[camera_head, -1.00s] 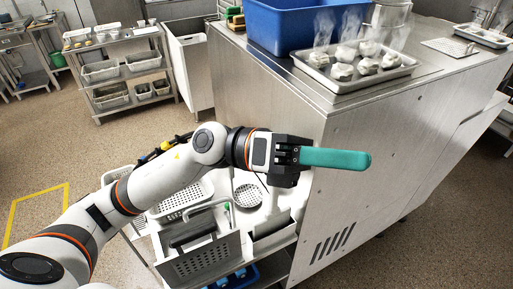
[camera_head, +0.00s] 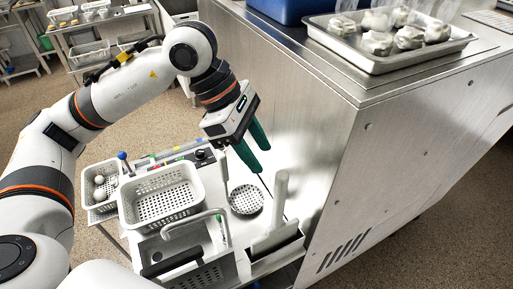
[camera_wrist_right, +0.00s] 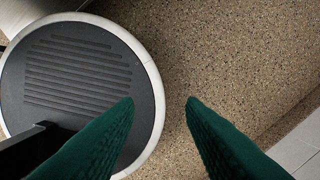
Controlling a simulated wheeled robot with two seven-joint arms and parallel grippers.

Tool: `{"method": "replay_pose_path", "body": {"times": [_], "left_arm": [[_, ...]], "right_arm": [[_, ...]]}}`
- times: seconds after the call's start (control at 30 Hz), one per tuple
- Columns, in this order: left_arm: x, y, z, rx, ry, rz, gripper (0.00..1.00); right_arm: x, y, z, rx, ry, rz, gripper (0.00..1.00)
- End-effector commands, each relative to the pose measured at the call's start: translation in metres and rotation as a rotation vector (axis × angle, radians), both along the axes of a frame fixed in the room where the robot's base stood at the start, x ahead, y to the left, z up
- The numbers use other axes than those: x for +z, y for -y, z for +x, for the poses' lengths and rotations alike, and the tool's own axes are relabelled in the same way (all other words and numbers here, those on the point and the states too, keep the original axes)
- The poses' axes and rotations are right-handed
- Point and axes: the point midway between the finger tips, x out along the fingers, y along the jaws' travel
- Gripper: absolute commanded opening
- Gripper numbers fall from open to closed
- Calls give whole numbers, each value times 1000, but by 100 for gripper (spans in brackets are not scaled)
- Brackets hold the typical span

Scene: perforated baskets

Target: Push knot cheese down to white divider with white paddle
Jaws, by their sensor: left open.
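My left gripper (camera_head: 262,160) is open and empty, its two green fingers pointing down above the right part of the white worktop. A white paddle-like tool (camera_head: 281,190) with an upright handle stands at the worktop's right, just below and right of the fingers, apart from them. White lumps (camera_head: 377,42) that look like knot cheese lie on a metal tray (camera_head: 345,61) on the steel counter. Small white balls (camera_head: 99,181) sit in the left basket; I cannot tell what they are. I cannot make out the white divider. My right gripper (camera_wrist_right: 160,98) is open and empty above the floor.
A perforated basket (camera_head: 187,172) stands on the worktop, with a round perforated disc (camera_head: 246,199) to its right. A curved grey handle (camera_head: 194,219) rises in front. The steel cabinet (camera_head: 400,160) bounds the right side. A blue bin (camera_head: 283,8) stands on top.

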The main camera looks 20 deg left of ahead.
Motion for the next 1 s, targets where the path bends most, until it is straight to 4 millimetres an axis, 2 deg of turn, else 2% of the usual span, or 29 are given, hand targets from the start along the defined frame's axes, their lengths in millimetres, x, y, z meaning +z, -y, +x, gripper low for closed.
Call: {"method": "replay_pose_path", "body": {"times": [0.03, 0.2, 0.3, 0.5, 0.6, 0.8, 1.0], "left_arm": [[-8, 0, 0, 0, 1, 1, 44], [-20, 5, 0, -1, -2, 1, 44], [-34, 13, 1, -3, -3, 0, 44], [-66, 30, 2, -3, -3, -1, 44], [-83, 38, 4, -3, 1, -1, 44], [-95, 46, 5, -1, 0, -1, 44], [-95, 48, 5, 0, -1, -1, 44]], "right_arm": [[-9, 2, -6, 1, -9, -3, 36], [-16, 10, -32, 4, -44, -14, 36], [-23, 13, -37, 5, -53, -17, 36], [-37, 13, -30, 5, -42, -17, 36], [-57, 12, -25, 6, -33, -16, 36], [-71, 12, -22, 6, -30, -15, 36], [-72, 10, -22, 4, -30, -12, 36]]}}
